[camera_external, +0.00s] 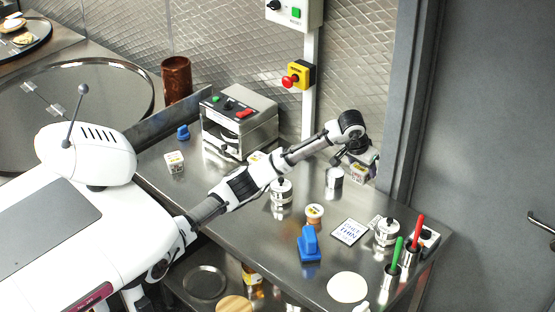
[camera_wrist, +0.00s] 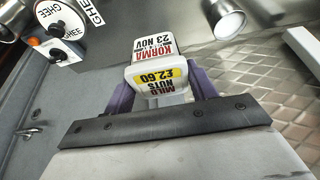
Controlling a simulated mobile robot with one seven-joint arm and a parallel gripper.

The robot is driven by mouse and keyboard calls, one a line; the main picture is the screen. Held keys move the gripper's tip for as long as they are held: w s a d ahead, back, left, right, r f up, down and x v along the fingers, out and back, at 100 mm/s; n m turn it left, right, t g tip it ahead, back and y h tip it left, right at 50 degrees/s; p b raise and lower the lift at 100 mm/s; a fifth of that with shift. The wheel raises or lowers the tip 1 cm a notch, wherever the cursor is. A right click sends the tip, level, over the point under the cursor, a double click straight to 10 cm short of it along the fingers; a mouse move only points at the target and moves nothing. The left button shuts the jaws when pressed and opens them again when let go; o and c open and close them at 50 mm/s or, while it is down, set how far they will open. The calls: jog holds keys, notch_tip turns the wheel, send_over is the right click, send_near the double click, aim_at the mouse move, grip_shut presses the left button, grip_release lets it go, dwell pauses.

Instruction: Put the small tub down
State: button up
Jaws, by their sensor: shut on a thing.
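The small tub (camera_wrist: 158,72) is white, with a "KORMA 23 NOV" lid label and a yellow £2.60 band on its side. My gripper (camera_wrist: 162,88) is shut on it, with a purple finger on each side. In the external view my gripper (camera_external: 361,158) is at the counter's back right, close to the wall and the grey door frame.
A metal cylinder (camera_external: 334,178) stands just left of my gripper. Lidded pots (camera_external: 281,190) (camera_external: 387,233), an orange-labelled tub (camera_external: 314,213), a blue-handled tool (camera_external: 309,244) and a printed card (camera_external: 349,231) stand or lie nearby. Another white tub (camera_external: 174,162) is at the left.

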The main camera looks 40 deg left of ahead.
notch_tip(320, 180, up, 6)
jog(key=shift+r, duration=0.15)
jog(key=shift+a+r, duration=0.15)
jog(key=shift+a, duration=0.15)
jog(key=s+a+r+n, duration=0.1)
jog(key=s+a, duration=0.2)
jog(key=a, duration=1)
jog(key=s+a+r+n, duration=0.1)
jog(key=s+a+r, duration=0.1)
jog(key=a, duration=1.1)
jog(key=s+a+f+n+y, duration=0.2)
jog(key=s+a+f+n, duration=0.1)
jog(key=s+a, duration=1.7)
jog(key=shift+g, duration=0.3)
jog(key=f, duration=1.3)
jog(key=s+f, duration=0.1)
jog(key=f, duration=0.6)
jog(key=shift+d, duration=0.3)
